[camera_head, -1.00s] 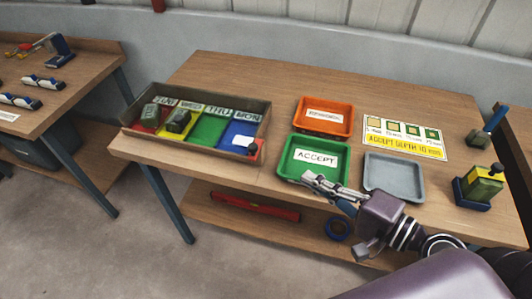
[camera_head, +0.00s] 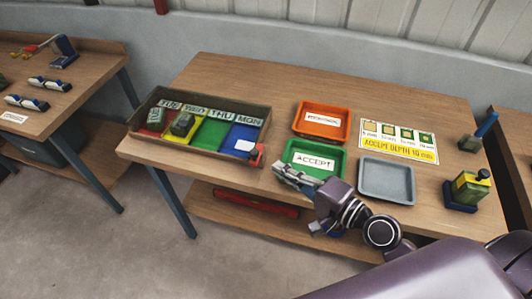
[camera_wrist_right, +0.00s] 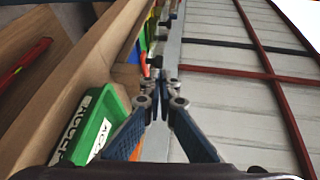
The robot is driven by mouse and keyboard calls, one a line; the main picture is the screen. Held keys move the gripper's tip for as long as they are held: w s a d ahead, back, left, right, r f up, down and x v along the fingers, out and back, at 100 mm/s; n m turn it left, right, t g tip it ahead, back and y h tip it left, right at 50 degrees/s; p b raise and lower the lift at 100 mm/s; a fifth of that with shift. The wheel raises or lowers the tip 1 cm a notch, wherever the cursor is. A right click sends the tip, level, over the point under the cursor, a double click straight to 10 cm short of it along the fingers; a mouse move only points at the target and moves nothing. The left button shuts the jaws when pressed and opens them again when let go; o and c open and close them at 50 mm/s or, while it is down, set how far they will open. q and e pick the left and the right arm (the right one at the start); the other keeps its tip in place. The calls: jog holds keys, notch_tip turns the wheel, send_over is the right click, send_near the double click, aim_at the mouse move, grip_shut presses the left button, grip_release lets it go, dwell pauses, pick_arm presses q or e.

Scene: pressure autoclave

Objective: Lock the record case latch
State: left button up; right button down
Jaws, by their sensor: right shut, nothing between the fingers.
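The record case (camera_head: 212,160) is an open wooden box with red, yellow, green and blue compartments, at the left of the middle bench. A small red latch piece with a dark knob (camera_head: 256,154) is at its front right corner; whether it is locked cannot be told. My right gripper (camera_head: 279,168) is shut and empty, just right of that corner, over the left edge of the green ACCEPT tray. It also shows in the right wrist view (camera_wrist_right: 160,82), fingers together and pointing towards the case. My left gripper is out of view.
The green ACCEPT tray (camera_head: 338,162), an orange tray (camera_head: 346,125) and a grey tray (camera_head: 387,197) stand right of the case. A yellow-green block on a blue base (camera_head: 461,208) is near the right edge. Bare bench lies behind the case.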

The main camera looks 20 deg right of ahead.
aim_at(258, 155)
jog(key=p+x, duration=0.1)
jog(key=x, duration=0.3)
jog(key=shift+r, duration=0.15)
jog(key=shift+p+x, duration=0.4)
jog(key=shift+x, duration=0.5)
jog(key=shift+d, duration=0.1)
